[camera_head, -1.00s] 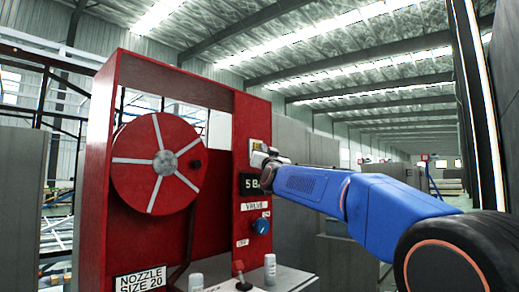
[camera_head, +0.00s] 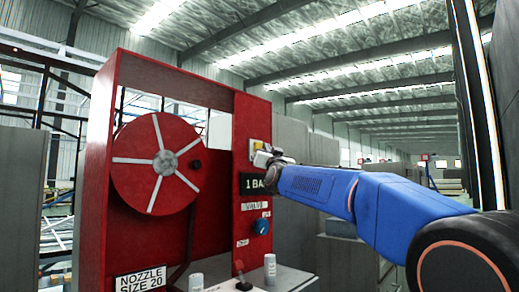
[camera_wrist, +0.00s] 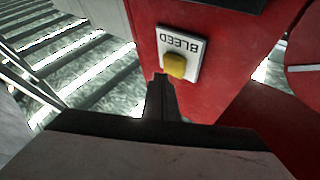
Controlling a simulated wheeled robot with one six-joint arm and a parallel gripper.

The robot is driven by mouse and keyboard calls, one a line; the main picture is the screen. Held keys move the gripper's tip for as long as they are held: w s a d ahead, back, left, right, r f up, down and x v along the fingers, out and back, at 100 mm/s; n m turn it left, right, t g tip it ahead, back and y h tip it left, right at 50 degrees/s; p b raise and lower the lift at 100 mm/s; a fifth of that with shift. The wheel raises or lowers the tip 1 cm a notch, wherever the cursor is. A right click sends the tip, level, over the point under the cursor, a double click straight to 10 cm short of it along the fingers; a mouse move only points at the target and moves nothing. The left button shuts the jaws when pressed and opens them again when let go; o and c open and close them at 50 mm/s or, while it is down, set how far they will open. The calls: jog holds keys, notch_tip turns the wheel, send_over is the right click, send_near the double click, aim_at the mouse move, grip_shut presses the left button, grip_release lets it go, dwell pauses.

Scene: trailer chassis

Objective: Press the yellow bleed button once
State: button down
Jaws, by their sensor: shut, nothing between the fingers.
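The yellow bleed button (camera_wrist: 175,66) sits on a white plate marked BLEED (camera_wrist: 181,45), upside down in the wrist view, on the red panel. In the head view, part of the yellow and white button plate (camera_head: 257,146) shows just above my gripper (camera_head: 268,159). In the wrist view, my gripper (camera_wrist: 160,78) is shut with its fingertips close to the button's lower left edge. I cannot tell whether they touch it. The display (camera_head: 253,184) below reads "1 BA", its right end hidden by my arm.
A red hose reel (camera_head: 158,163) stands left of the panel. A blue valve knob (camera_head: 261,226) sits below the display. A red-tipped lever (camera_head: 240,272) and grey cylinders (camera_head: 270,268) stand on the ledge beneath. A dark post (camera_head: 484,110) rises at right.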

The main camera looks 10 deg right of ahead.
jog(key=shift+s+d, duration=0.75)
jog(key=shift+s, duration=0.3)
jog(key=shift+s+d, duration=0.75)
jog(key=shift+s, duration=0.25)
jog(key=s+d+f+n+g, duration=0.1)
jog(key=s+f+g, duration=0.5)
jog(key=s+f, duration=1)
jog(key=s+d+f+n+g, duration=0.1)
jog(key=s+f+g, duration=0.5)
jog(key=s+f, duration=1.1)
jog(key=s+d+f+n+g, duration=0.1)
jog(key=s+f+g, duration=0.5)
jog(key=s+f, duration=1)
notch_tip(320, 180, down, 13)
jog(key=shift+s+f+g+y, duration=0.1)
jog(key=shift+s+g+y, duration=0.3)
